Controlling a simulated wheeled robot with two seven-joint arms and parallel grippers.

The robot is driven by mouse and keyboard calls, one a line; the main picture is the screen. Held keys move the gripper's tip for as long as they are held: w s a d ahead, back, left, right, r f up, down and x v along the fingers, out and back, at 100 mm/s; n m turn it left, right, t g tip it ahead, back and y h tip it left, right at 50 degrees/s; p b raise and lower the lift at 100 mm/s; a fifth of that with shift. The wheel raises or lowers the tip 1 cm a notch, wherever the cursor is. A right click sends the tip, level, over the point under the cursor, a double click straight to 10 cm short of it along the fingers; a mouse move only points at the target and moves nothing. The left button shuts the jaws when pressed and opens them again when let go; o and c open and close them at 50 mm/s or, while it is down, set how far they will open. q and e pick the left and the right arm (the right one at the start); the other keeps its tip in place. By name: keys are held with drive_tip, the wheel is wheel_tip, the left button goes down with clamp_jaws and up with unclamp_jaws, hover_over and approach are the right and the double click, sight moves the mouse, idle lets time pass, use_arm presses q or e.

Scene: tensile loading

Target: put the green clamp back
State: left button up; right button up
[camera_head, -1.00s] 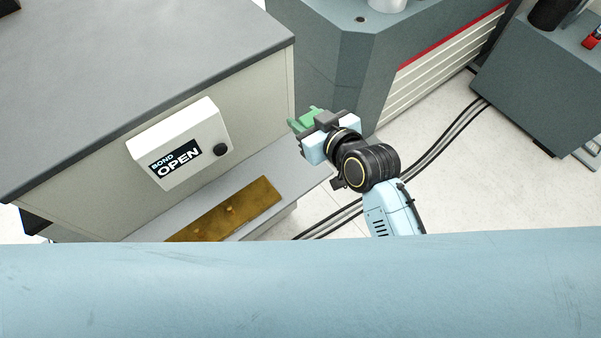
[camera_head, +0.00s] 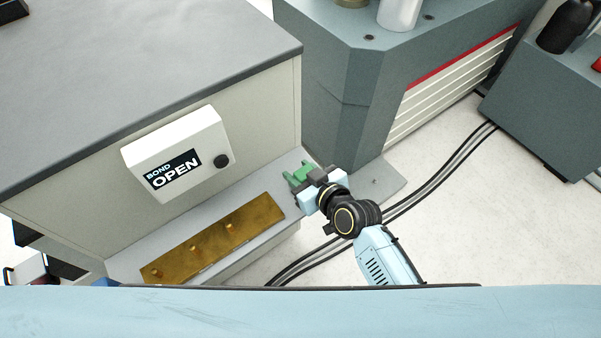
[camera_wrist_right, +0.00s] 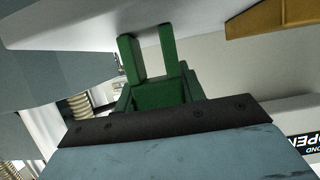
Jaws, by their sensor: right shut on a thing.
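The green clamp (camera_head: 300,174) is held at the tips of my right gripper (camera_head: 314,180), which is shut on it. It sits over or beside the right end of the light grey shelf below the counter; I cannot tell whether it touches the shelf. In the right wrist view the green clamp (camera_wrist_right: 158,75) shows two upright prongs, and the dark edge of my gripper (camera_wrist_right: 160,122) covers its lower part. My left gripper is not in view.
A brass plate with several pegs (camera_head: 215,238) lies on the grey shelf (camera_head: 255,187), left of the clamp. A white box marked "BOND OPEN" (camera_head: 178,153) is on the cabinet side above it. A grey machine (camera_head: 350,85) stands behind. Black cables (camera_head: 440,165) cross the floor at right.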

drive_tip(key=shift+r, duration=0.1)
drive_tip(key=o, duration=0.8)
drive_tip(key=shift+o, duration=1.4)
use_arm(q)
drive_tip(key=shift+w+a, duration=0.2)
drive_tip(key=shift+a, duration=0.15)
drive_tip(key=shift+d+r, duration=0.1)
